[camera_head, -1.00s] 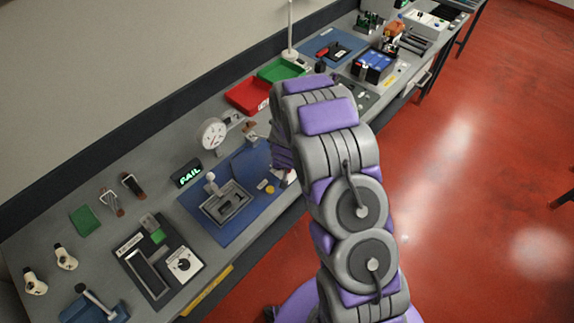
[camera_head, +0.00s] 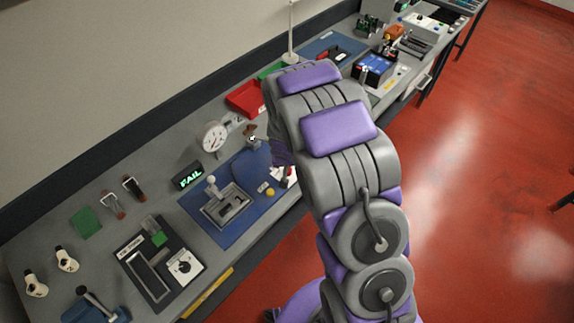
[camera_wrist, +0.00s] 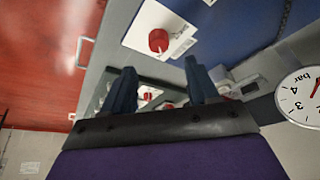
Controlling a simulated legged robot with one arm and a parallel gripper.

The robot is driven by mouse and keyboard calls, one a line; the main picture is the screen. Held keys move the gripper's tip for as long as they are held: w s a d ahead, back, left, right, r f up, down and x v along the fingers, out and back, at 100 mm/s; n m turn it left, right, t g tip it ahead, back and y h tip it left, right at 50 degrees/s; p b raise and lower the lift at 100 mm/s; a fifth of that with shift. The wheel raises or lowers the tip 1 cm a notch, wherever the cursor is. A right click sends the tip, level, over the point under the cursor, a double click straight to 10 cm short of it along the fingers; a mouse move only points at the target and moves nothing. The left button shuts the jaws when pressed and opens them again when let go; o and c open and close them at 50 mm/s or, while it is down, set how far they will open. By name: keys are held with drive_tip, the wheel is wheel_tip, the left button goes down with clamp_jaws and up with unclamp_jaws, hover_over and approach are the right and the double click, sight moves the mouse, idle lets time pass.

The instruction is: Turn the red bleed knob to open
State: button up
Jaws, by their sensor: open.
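A red round knob (camera_wrist: 158,40) stands on a white plate (camera_wrist: 180,48) with dark lettering too small to read, at the top centre of the wrist view. My gripper (camera_wrist: 160,70) is open, its two dark blue fingers apart with nothing held between them. The knob shows beyond the fingertips, and I see no contact with it. In the head view a corner of a white plate (camera_head: 290,181) with a bit of red shows beside my arm. My arm hides most of that plate and most of my gripper there.
A pressure gauge (camera_head: 214,137) stands behind the blue mat (camera_head: 205,228); it also shows in the wrist view (camera_wrist: 304,95). A lit FAIL sign (camera_head: 188,176), a grey fixture (camera_head: 226,206) and a red tray (camera_head: 246,98) are nearby. More red parts (camera_wrist: 145,96) show between my fingers.

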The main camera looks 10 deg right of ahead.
drive_tip(key=v, duration=0.8)
drive_tip(key=shift+s+r, duration=0.15)
drive_tip(key=shift+r, duration=0.2)
drive_tip(key=shift+a, duration=0.1)
drive_tip(key=s+d+r+n+g+b, duration=0.1)
drive_tip(key=s+r+g+b, duration=0.2)
drive_tip(key=s, duration=1.4)
drive_tip(key=s+d+r+n+g+b, duration=0.1)
drive_tip(key=s+r+g+b, duration=0.2)
drive_tip(key=s, duration=1.5)
wheel_tip(320, 180, up, 4)
drive_tip(key=shift+s+f+y+b, duration=0.1)
drive_tip(key=shift+s+y+b, duration=0.25)
drive_tip(key=shift+b, duration=0.4)
drive_tip(key=shift+w, duration=0.1)
